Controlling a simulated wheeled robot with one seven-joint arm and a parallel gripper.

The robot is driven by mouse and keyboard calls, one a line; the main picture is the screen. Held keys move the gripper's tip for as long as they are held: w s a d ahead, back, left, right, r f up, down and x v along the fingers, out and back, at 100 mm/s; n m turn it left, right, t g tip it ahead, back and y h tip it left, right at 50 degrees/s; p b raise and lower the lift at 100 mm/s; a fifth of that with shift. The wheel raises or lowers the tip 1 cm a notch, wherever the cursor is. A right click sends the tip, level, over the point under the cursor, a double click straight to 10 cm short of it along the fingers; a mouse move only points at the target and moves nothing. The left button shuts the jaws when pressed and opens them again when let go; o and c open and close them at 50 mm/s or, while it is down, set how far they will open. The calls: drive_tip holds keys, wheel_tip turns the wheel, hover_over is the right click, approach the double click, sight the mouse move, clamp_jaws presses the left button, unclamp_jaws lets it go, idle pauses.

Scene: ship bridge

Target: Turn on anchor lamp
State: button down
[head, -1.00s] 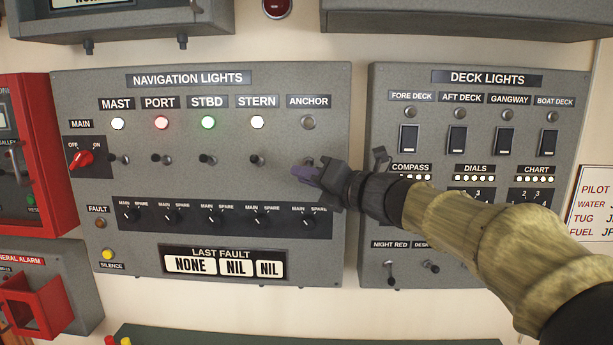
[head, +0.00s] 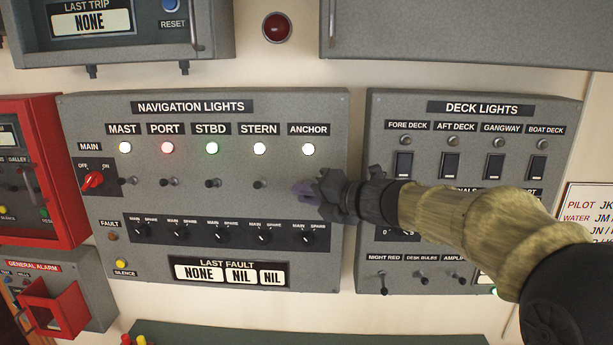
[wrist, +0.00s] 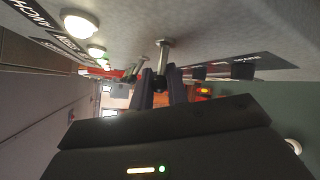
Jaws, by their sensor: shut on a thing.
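The anchor lamp (head: 308,149) on the navigation lights panel (head: 330,110) glows white under its ANCHOR label. It also shows lit in the wrist view (wrist: 80,22). My gripper (head: 300,193) is in front of the panel below that lamp, at the right end of the toggle row. In the wrist view, the fingers (wrist: 160,85) are shut on the anchor toggle switch (wrist: 165,50), whose metal stem stands out from the panel. In the head view my fingers hide this switch.
The mast, port, stbd and stern lamps (head: 259,149) are also lit. The stern toggle (head: 259,184) is just left of my gripper. A row of main/spare knobs (head: 264,236) lies below. My arm crosses the deck lights panel (head: 570,115) at right.

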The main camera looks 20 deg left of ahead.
drive_tip(key=shift+w+r+m+g+h+p, duration=0.15)
drive_tip(key=shift+r+m+g+h+p, duration=0.5)
drive_tip(key=shift+p, duration=2.8)
drive_tip(key=p, duration=0.3)
drive_tip(key=shift+r+m, duration=0.35)
drive_tip(key=shift+r, duration=0.05)
drive_tip(key=shift+w+g+p, duration=0.1)
drive_tip(key=shift+g+p, duration=0.25)
drive_tip(key=shift+p, duration=0.4)
drive_tip(key=shift+f, duration=0.15)
drive_tip(key=c, duration=1.7)
unclamp_jaws()
drive_tip(key=shift+w+f, duration=0.1)
